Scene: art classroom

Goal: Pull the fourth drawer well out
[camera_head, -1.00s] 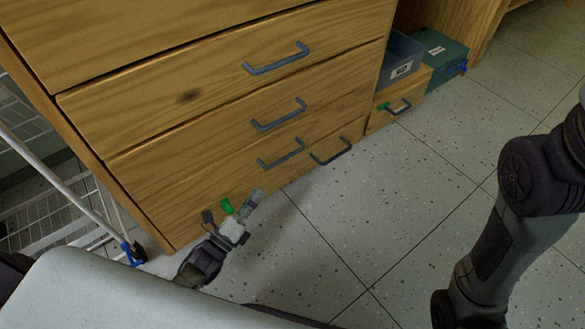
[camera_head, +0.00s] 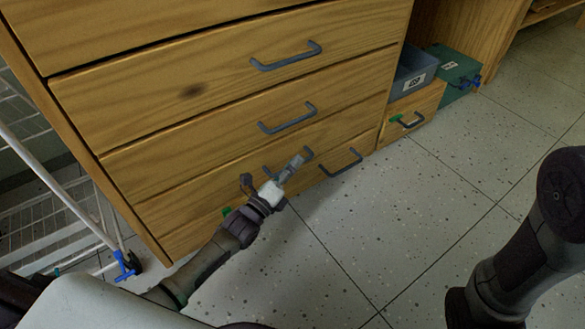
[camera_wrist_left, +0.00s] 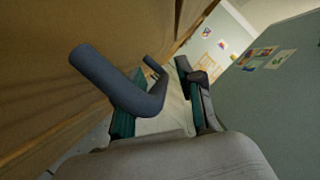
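The wooden drawer unit (camera_head: 190,150) fills the upper left of the head view, with dark bar handles on its drawer fronts. A low drawer's handle (camera_head: 309,153) is partly hidden by my left gripper (camera_head: 272,172). In the left wrist view the handle (camera_wrist_left: 115,80) is large and close, its bar lying in the space between the spread fingers of the gripper (camera_wrist_left: 165,105). The fingers are open; I cannot tell whether either touches the bar. This drawer looks flush. My right arm shows at the right of the head view; its gripper is out of frame.
Another handle (camera_head: 341,163) sits lower, right of the gripper. A small wooden drawer box (camera_head: 412,112), a grey bin (camera_head: 412,72) and a green box (camera_head: 455,70) stand to the right. A white wire rack (camera_head: 45,225) stands at the left. The tiled floor (camera_head: 400,220) in front is clear.

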